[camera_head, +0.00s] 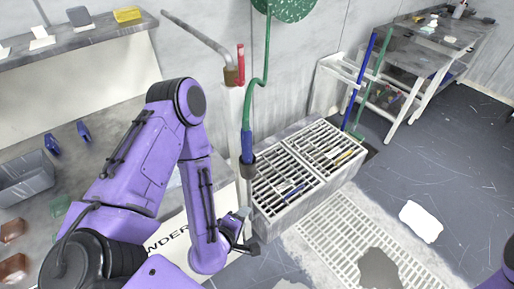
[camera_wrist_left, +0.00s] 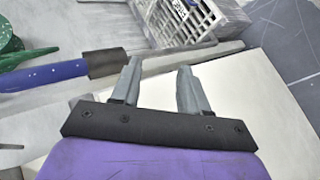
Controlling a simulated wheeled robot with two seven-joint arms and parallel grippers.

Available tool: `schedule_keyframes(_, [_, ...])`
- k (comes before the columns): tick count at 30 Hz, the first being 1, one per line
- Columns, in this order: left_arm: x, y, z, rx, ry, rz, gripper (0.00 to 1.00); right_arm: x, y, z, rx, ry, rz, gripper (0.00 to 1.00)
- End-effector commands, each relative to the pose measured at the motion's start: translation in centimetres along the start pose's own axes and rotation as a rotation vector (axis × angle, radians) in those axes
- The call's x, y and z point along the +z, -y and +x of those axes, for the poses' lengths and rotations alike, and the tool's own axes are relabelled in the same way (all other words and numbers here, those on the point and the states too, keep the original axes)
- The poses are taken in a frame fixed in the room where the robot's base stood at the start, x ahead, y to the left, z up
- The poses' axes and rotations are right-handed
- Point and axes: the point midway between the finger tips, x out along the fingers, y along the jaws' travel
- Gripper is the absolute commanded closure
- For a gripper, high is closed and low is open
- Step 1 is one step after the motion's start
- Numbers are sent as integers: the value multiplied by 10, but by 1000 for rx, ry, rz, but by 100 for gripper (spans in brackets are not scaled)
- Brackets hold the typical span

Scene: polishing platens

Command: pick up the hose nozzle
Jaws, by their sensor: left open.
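The hose nozzle (camera_head: 247,146) has a blue grip. It stands upright, its lower end in a dark collar (camera_head: 248,168) on a pale post beside the grated sink. A green hose (camera_head: 261,84) runs up from it. In the left wrist view the nozzle (camera_wrist_left: 45,77) lies at the left, its end in the dark collar (camera_wrist_left: 106,64). My left gripper (camera_head: 248,231) is below the collar in the head view, in front of the sink. Its two fingers (camera_wrist_left: 159,70) are apart and empty, to the right of the nozzle. My right gripper is out of view.
The grated sink (camera_head: 293,207) stands right of the post. A red-handled tap (camera_head: 240,66) is above it on the wall. A grey counter (camera_head: 60,172) with bins lies left. A floor grate (camera_head: 352,236) and a white patch (camera_head: 421,221) are at right.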

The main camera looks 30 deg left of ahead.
Motion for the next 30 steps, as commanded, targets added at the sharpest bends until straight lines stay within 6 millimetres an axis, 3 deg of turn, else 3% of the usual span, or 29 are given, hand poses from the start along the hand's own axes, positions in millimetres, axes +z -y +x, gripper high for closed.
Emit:
schedule_keyframes(1, [0, -41, 1, 152, -1, -302, 56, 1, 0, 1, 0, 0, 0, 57])
schedule_keyframes(3, [-6, -94, -5, 360, 42, -740, 56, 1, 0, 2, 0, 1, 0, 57])
schedule_keyframes(6, [-24, -143, -18, 573, 136, -1240, 56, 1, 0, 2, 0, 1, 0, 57])
schedule_keyframes(9, [-37, -167, -27, 685, 222, -1534, 56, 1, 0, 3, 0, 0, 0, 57])
schedule_keyframes(12, [-44, -174, -26, 730, 258, -1638, 56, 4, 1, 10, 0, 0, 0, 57])
schedule_keyframes(22, [-57, -194, 9, 731, 260, -1639, 56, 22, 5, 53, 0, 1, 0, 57])
schedule_keyframes(26, [-59, -203, 13, 723, 258, -1638, 56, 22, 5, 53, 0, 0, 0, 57])
schedule_keyframes(30, [-68, -218, 29, 721, 254, -1634, 56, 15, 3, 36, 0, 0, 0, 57])
